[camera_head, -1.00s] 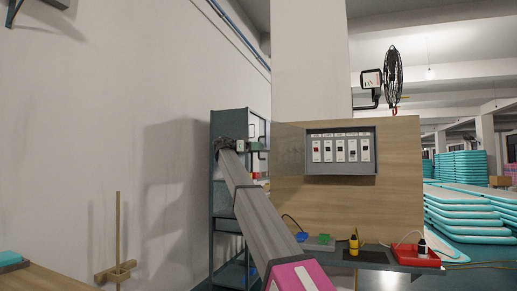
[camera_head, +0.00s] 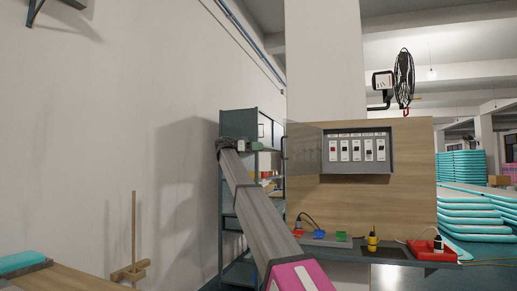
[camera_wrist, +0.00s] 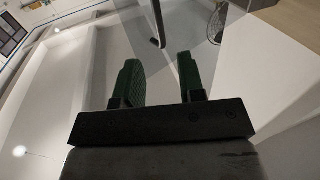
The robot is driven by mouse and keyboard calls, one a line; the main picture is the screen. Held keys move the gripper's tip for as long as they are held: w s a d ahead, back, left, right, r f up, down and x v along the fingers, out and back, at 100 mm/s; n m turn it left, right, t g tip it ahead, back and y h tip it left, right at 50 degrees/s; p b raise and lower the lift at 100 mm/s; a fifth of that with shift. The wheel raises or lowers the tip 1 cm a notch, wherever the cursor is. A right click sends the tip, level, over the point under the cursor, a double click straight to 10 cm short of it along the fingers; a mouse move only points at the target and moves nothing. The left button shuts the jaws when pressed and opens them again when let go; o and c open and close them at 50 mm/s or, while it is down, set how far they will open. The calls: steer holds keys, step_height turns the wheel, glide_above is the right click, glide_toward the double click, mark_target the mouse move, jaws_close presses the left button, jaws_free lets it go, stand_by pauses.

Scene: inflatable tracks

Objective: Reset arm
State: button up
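My arm rises from the bottom middle of the head view, grey with a pink and white part near the camera. It reaches up and left, and its end is in front of a grey-blue shelf unit (camera_head: 238,122). My gripper (camera_wrist: 158,62) shows in the wrist view with two green ridged fingers spread apart. Nothing is between them. In the head view the fingers are too small to make out clearly.
A wooden panel (camera_head: 410,190) with a switch box (camera_head: 357,152) stands right of my arm. A wooden stand (camera_head: 132,240) is at left.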

steer(key=s+d+f+n+t+y, duration=0.15)
steer(key=d+f+n, duration=0.3)
steer(key=f, duration=1.25)
steer(key=s+d+f+n+t+y, duration=0.1)
steer(key=s+d+f+n+y, duration=0.4)
steer(key=f, duration=1.2)
steer(key=d+f+n+t+y, duration=0.1)
steer(key=d+f+n, duration=0.45)
steer(key=f, duration=1.25)
steer(key=s+d+f+n+y, duration=0.1)
steer(key=s+d+f, duration=0.1)
steer(key=s+f, duration=0.35)
steer(key=s+d+f+y, duration=0.2)
steer(key=s+f, duration=0.1)
steer(key=f, duration=0.5)
steer(key=s+f+n+g+y, duration=0.1)
steer(key=s+f+y, duration=0.2)
steer(key=s+f, duration=0.6)
steer(key=s+f+n+g+y, duration=0.1)
steer(key=s+f+y, duration=0.3)
steer(key=s+f, duration=0.6)
steer(key=s, duration=0.5)
steer(key=shift+a+n, duration=0.35)
steer(key=shift+n, duration=0.05)
steer(key=shift+y, duration=0.25)
